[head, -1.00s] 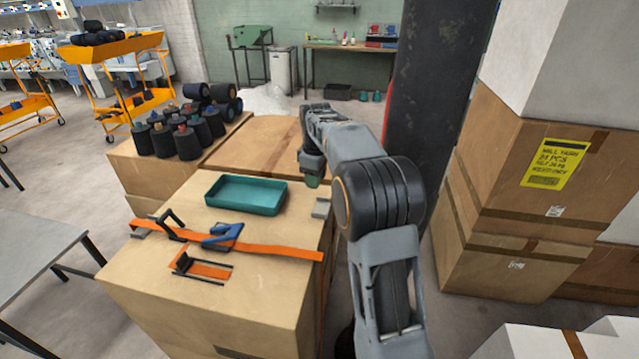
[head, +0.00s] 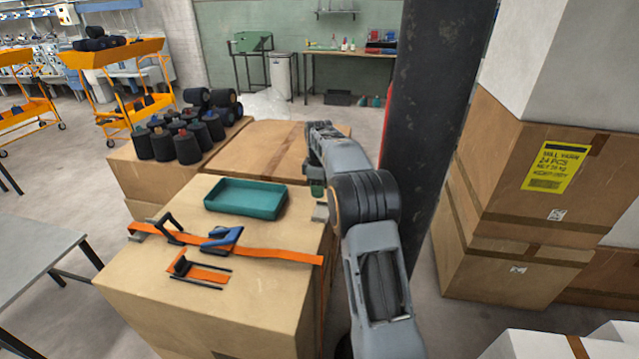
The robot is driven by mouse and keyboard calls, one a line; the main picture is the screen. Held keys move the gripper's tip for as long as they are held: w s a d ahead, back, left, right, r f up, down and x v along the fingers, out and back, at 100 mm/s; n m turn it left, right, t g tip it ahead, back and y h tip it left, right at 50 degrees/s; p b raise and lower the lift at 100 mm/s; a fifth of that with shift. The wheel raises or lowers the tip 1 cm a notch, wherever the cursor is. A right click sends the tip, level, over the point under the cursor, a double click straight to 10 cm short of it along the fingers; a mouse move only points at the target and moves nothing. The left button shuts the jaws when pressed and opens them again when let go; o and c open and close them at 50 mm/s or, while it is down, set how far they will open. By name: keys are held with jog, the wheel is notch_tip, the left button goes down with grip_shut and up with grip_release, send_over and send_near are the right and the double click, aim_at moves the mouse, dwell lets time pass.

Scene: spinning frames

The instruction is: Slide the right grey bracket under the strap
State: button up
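The right grey bracket (head: 320,212) lies flat near the right edge of the carton top, right of the teal tray, apart from the strap. The orange strap (head: 275,254) runs across the carton top and down its right side. A blue buckle (head: 222,240) sits on its middle. A left grey bracket (head: 138,237) is at the strap's left end, partly under it. My gripper (head: 317,190) points down just above and behind the right bracket, partly hidden by my arm. Its fingers are too small to tell open from shut.
The teal tray (head: 245,213) stands on the carton (head: 240,305) behind the strap. A black buckle with an orange strap piece (head: 203,272) lies in front. Dark yarn cones (head: 183,140) stand farther back. A dark column (head: 434,120) and stacked boxes (head: 505,240) are on the right.

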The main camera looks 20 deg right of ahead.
notch_tip(320, 180, down, 12)
jog(key=shift+r, duration=0.1)
dwell(0.4)
grip_shut()
dwell(0.4)
